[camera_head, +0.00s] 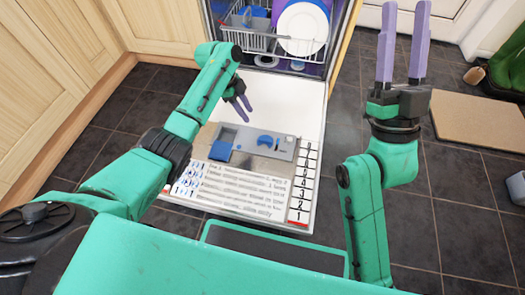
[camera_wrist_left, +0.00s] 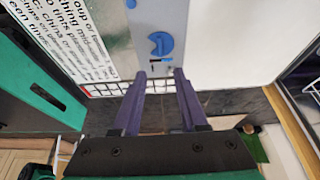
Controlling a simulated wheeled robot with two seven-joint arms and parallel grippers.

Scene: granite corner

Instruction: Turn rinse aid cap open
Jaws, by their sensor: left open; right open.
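The blue rinse aid cap (camera_head: 265,141) sits on the grey dispenser panel (camera_head: 285,148) set in the opened dishwasher door. The cap also shows in the left wrist view (camera_wrist_left: 160,43) as a round blue piece with a notch, just beyond my fingertips. My left gripper (camera_head: 245,114) is open and empty above the door, apart from the cap. Its two purple fingers also show in the left wrist view (camera_wrist_left: 161,73). My right gripper (camera_head: 405,8) is open and empty, raised with its fingers upward, right of the door and far from the cap.
A blue detergent flap (camera_head: 222,150) lies left of the cap on the panel. Behind the door, the rack (camera_head: 258,42) holds a white plate (camera_head: 302,28). Wooden cabinets (camera_head: 45,90) stand at left. A mat (camera_head: 478,122) and green boots (camera_head: 508,65) are at right.

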